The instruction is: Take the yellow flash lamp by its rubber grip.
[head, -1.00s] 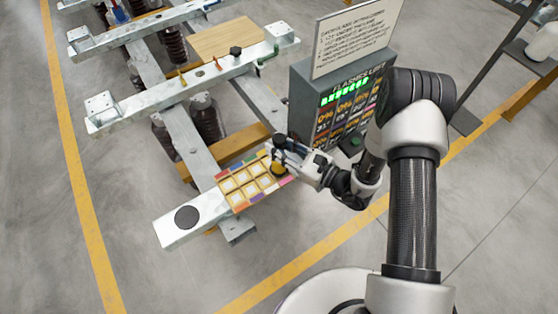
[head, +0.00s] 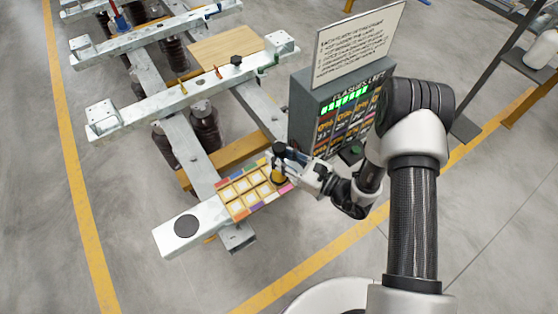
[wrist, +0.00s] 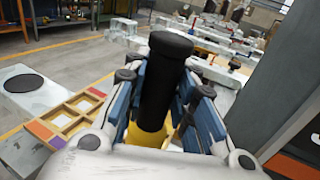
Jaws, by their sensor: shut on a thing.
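The flash lamp has a black rubber grip above a yellow body. In the wrist view the black grip (wrist: 168,75) stands upright between the fingers, with the yellow body (wrist: 147,136) below it, partly hidden by my gripper. My gripper (wrist: 170,85) is shut on the grip, its blue-padded fingers on both sides. In the head view my gripper (head: 285,157) is at the right end of the compartment tray, and the yellow lamp body (head: 278,176) shows below the fingers. I cannot tell whether the lamp touches the tray.
The tray (head: 233,185) with coloured edge squares lies on a pale metal beam beside a black disc (head: 186,226). A dark cabinet (head: 303,110) with a lit display and sign board (head: 358,45) stands close behind my gripper. Steel frames with brown insulators fill the back left.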

